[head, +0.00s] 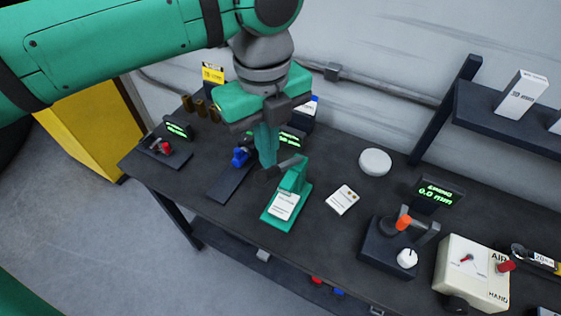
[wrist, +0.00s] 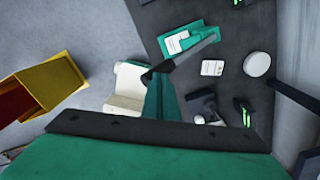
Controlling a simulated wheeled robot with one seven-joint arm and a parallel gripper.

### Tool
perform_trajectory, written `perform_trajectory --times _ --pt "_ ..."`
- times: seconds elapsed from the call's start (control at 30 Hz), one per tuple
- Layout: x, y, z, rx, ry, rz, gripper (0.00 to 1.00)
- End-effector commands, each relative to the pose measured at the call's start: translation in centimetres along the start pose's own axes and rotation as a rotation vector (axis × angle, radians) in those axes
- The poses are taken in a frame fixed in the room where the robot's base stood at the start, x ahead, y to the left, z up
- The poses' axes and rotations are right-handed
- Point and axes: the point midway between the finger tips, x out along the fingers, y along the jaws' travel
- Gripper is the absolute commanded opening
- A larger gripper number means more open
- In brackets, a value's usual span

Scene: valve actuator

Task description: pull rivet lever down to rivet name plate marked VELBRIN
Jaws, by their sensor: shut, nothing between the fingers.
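The green rivet press (head: 297,186) stands on the table with a white plate (head: 284,206) on its base; the lettering is too small to read. Its dark lever (head: 290,163) sticks out to the left from the top of the press. My gripper (head: 267,164) points down, shut and empty, close by the lever's outer end. In the wrist view, the press (wrist: 202,34) is at the top with the plate (wrist: 178,42) on it. The lever's dark grip (wrist: 160,69) lies just beyond my fingertips (wrist: 160,78); whether they touch cannot be told.
A white card (head: 343,199) and a round white disc (head: 375,162) lie right of the press. A blue-handled fixture (head: 240,157) is left of my gripper.

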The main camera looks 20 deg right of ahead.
Motion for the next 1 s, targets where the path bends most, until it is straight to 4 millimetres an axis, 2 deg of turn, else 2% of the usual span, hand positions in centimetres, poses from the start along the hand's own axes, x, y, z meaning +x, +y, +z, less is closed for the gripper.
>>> perform_trajectory --times 0.7,1.0 --pt "-4.5 0.0 0.1 -0.001 -0.001 0.000 0.00" --pt "-4.9 0.0 0.0 0.000 0.000 0.000 0.00"
